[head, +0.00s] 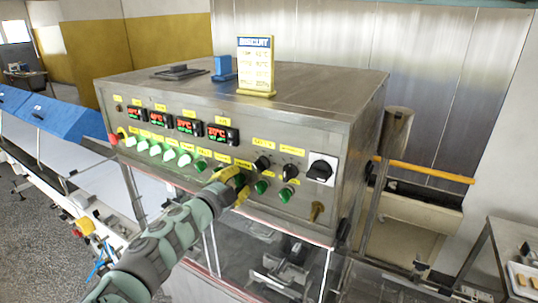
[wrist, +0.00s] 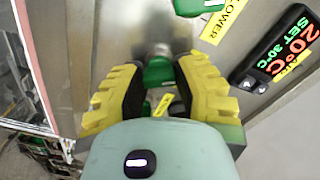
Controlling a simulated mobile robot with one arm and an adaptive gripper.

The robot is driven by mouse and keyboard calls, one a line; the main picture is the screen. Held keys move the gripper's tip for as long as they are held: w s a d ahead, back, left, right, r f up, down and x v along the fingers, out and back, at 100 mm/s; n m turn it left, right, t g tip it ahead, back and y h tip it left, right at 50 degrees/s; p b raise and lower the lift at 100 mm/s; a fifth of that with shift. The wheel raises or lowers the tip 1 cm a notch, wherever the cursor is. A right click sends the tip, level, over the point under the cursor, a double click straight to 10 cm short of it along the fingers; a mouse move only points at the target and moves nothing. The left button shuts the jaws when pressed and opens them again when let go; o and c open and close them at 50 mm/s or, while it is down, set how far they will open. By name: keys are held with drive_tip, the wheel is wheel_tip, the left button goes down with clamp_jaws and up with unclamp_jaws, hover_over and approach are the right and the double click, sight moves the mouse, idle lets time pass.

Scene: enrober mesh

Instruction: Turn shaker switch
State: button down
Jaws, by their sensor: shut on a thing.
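The steel control panel (head: 150,121) carries a row of rotary switches with yellow labels. My gripper (head: 236,184) reaches the panel front from below left, at the lower middle of the row. In the wrist view my gripper (wrist: 160,78) has its yellow ridged fingers shut on a green switch (wrist: 158,72), one finger on each side. A small yellow label (wrist: 163,103) shows between the fingers but is too covered to read, so I cannot confirm that this is the shaker switch. In the head view my gripper hides this switch.
A neighbouring green switch (wrist: 195,5) sits beside a label ending in "LOWER" (wrist: 214,27). Temperature displays (head: 222,134) line the panel above. Several lit switches (head: 155,149) are at left; black knobs (head: 262,163) and a main switch (head: 321,169) are at right.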

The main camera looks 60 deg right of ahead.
drive_tip(key=shift+w+f, duration=0.1)
drive_tip(key=c, duration=0.7)
unclamp_jaws()
drive_tip(key=shift+o, duration=0.2)
drive_tip(key=s+a, duration=0.1)
drive_tip(key=a, duration=1.1)
